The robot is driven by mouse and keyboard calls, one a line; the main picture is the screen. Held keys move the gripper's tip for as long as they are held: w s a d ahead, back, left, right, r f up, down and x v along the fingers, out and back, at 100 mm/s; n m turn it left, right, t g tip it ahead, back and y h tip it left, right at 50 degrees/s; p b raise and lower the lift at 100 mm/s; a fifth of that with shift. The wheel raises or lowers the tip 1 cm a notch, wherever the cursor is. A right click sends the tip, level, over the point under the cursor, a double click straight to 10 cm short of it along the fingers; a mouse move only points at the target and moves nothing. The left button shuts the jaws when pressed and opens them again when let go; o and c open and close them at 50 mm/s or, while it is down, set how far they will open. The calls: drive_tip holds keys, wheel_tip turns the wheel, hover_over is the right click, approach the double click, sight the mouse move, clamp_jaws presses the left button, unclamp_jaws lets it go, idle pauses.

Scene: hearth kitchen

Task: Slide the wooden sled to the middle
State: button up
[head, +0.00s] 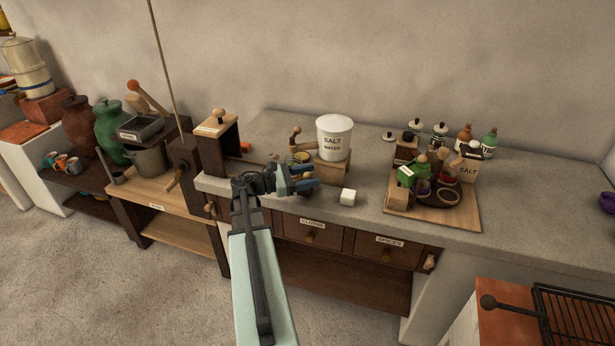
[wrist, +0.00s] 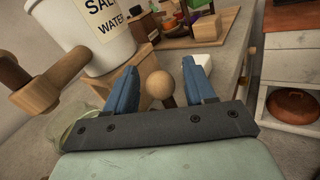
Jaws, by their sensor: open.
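A wooden block (head: 336,173), seemingly the sled, stands on the grey counter under a white bucket (head: 334,139) marked salt water. In the wrist view the block (wrist: 133,66) shows behind my left finger, below the bucket (wrist: 90,30). A round wooden knob (wrist: 159,84) on a dark stem is between my fingers, with gaps on both sides; what the stem joins is hidden. My gripper (head: 309,178) is open, low over the counter in front of the block. In the wrist view my gripper (wrist: 160,72) has its blue fingers apart, one on each side of the knob.
A wooden board (head: 463,220) crowded with jars and a salt box stands further right. A wooden handle (wrist: 35,90) sticks out left of the bucket. The counter between cube and board is clear.

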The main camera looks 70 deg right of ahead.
drive_tip(key=shift+c, duration=0.2)
clamp_jaws()
idle(0.4)
